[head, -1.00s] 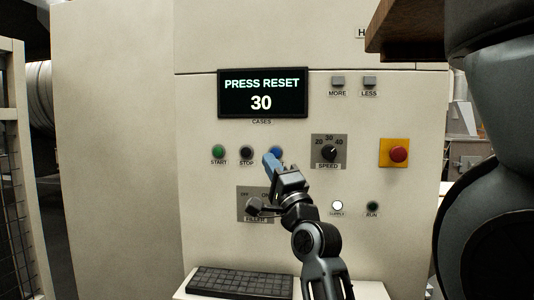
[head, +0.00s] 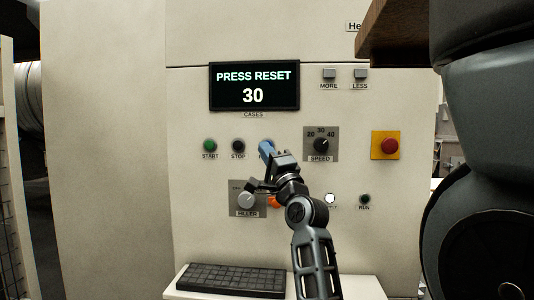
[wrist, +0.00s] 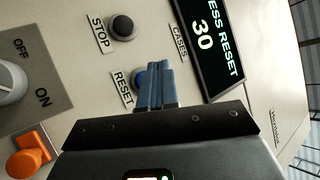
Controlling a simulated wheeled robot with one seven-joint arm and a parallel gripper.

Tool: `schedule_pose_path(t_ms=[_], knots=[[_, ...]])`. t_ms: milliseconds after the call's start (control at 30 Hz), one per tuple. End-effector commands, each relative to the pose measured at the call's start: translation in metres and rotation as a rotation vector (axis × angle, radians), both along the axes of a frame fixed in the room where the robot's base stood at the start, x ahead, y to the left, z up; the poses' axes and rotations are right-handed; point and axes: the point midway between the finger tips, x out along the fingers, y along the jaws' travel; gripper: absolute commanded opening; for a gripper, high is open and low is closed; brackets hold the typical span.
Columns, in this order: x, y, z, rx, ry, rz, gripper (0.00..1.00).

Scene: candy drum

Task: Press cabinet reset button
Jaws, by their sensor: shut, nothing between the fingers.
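The cabinet panel (head: 330,240) faces me, and its screen (head: 254,86) reads "PRESS RESET 30". My gripper (head: 266,149) has its blue fingers shut and empty, in front of the reset button's place, right of the black stop button (head: 238,146). In the head view the fingers cover nearly all of the reset button. In the wrist view the fingers (wrist: 158,85) lie over the blue reset button (wrist: 139,82), beside its RESET label (wrist: 123,89); only its edge shows. I cannot tell whether they touch it.
A green start button (head: 210,146), the speed dial (head: 320,145) and a red button on a yellow plate (head: 389,146) share the row. Below are the filler knob (head: 246,200) and an orange part (head: 273,202). A keyboard (head: 232,279) sits on a shelf at the bottom.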

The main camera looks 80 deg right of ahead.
Motion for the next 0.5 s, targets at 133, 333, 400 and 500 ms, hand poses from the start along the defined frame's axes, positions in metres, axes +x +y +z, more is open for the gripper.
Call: schedule_pose_path(t_ms=[133, 333, 400, 500], knots=[[0.001, -0.013, -0.001, -0.002, -0.001, 0.000, 0.00], [0.002, -0.020, 0.000, -0.001, -0.001, 0.000, 0.00], [0.002, -0.021, 0.000, -0.001, -0.001, 0.000, 0.00], [0.002, -0.021, 0.001, 0.000, 0.000, 0.000, 0.00]])
